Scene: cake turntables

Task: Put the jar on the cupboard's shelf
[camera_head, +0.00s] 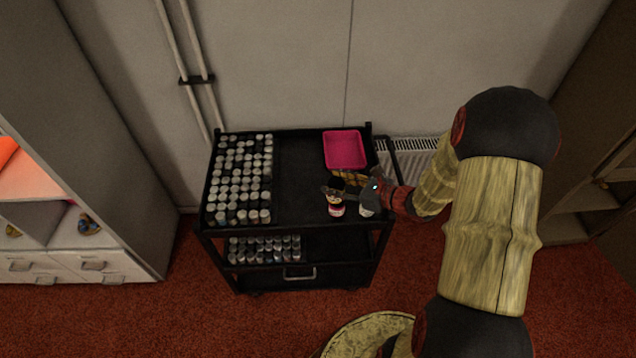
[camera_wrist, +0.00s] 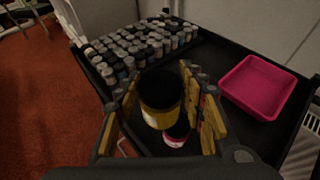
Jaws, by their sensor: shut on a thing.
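My gripper (camera_head: 335,190) is shut on a dark-lidded jar with a yellow band (camera_wrist: 161,112), over the right front part of the black trolley. In the wrist view the jar stands between the two yellow-padded fingers. I cannot tell whether the two jars touch. A pale cupboard (camera_head: 70,235) with open compartments and drawers stands at the left. A brown shelf unit (camera_head: 590,190) stands at the right edge.
The black trolley (camera_head: 295,190) carries many small bottles (camera_head: 240,175) at its left and a pink tray (camera_head: 344,150) at its back right. More bottles (camera_head: 265,249) stand on its lower shelf. A radiator (camera_head: 415,145) is on the wall behind. Red carpet is open in front.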

